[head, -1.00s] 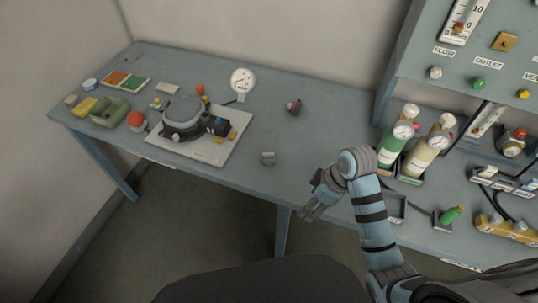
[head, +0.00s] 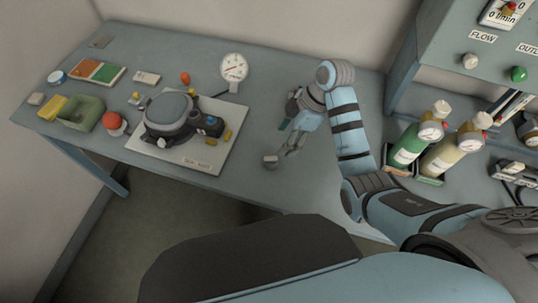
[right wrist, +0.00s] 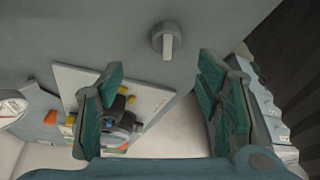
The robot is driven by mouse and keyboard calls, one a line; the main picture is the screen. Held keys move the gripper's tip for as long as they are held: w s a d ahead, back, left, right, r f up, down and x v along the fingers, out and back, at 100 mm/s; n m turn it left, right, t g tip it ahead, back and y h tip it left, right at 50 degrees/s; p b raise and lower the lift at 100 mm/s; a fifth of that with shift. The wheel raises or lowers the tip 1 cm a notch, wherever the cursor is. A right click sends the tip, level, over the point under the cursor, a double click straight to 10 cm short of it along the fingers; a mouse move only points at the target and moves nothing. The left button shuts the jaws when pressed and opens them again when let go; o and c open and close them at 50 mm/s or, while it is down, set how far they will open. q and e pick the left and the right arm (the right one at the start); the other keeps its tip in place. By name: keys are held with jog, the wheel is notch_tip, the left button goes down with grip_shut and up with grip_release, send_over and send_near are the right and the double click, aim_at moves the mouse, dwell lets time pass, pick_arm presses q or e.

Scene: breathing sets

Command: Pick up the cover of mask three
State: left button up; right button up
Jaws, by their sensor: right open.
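A small round grey cap with a light raised grip, which looks like the cover, lies on the bench (head: 235,178) near its front edge (head: 270,161). In the right wrist view the cap (right wrist: 167,40) is at the top centre, beyond the fingertips. My right gripper (head: 287,147) points down just above and behind the cap in the head view. It also shows in the right wrist view (right wrist: 160,75), with green-padded fingers wide apart and nothing between them. The mask device (head: 168,112) sits on a pale board (head: 208,158), left of the cap; its label is too small to read. My left gripper is out of view.
A round gauge (head: 233,70) stands behind the board. A green tray (head: 82,116) and a red-topped item (head: 114,123) are at the left. Green (head: 410,146) and cream (head: 446,154) cylinders stand right of my arm. Bench around the cap is clear.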

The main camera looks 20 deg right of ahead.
aim_at(271, 158)
jog(key=a+f, duration=0.1)
jog(key=s+f, duration=0.1)
jog(key=a+f, duration=0.1)
jog(key=f, duration=0.1)
jog(key=shift+s+a, duration=0.2)
jog(key=shift+a, duration=0.1)
jog(key=x, duration=0.2)
jog(key=w+x, duration=0.1)
jog(key=x, duration=0.2)
jog(key=shift+d+f, duration=0.1)
jog(key=shift+d, duration=0.1)
jog(key=shift+f, duration=0.25)
jog(key=shift+s+r, duration=0.15)
jog(key=shift+s+a, duration=0.1)
jog(key=c, duration=0.3)
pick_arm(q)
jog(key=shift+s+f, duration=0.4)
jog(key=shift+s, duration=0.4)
pick_arm(e)
jog(key=c, duration=0.5)
